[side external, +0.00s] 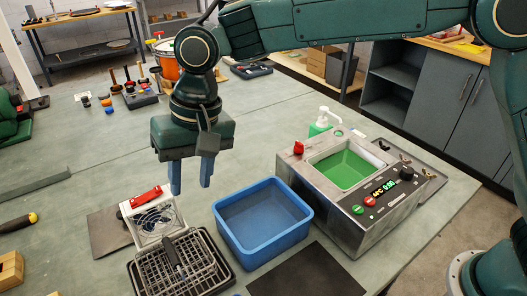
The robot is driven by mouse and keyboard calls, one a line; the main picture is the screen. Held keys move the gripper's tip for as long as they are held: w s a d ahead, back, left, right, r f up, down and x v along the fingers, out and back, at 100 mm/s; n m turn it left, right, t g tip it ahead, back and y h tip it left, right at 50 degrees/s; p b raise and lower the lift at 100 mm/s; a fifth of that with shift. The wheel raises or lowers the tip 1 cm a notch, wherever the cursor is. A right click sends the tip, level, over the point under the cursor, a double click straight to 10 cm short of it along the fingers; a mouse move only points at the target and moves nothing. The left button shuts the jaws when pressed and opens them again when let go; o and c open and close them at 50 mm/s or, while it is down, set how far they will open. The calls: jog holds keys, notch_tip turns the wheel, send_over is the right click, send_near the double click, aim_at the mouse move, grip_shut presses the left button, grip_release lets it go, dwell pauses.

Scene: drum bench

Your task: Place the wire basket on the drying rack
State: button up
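The wire basket (182,266) is a dark metal grid with a dark handle standing up in its middle. It sits at the front, on or in a black-rimmed tray (222,261); how it rests there is unclear. Just behind it is a small unit with a fan grille (155,218) and a red part on top; I cannot tell whether the tray and this unit form the drying rack. My gripper (190,188) points down, its two blue fingers apart and empty, above the bench behind the basket and apart from it.
A blue bin (262,222) stands right of the basket. Right of that is a steel machine (372,215) with a green-filled basin and a soap bottle (322,122) behind it. A screwdriver (18,223) and wooden block (10,270) lie left.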

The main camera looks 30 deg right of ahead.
jog(key=s+d+r+t, duration=0.1)
jog(key=s+d+r, duration=0.15)
jog(key=d, duration=0.45)
jog(key=s+d+r+t, duration=0.15)
jog(key=d+r, duration=0.25)
jog(key=d, duration=0.4)
jog(key=s+d+r, duration=0.3)
jog(key=d, duration=0.4)
jog(key=s+d+f+t+h, duration=0.2)
jog(key=s+d+f, duration=0.2)
jog(key=s+d, duration=1.1)
jog(key=shift+s+t, duration=0.35)
jog(key=shift+s, duration=0.3)
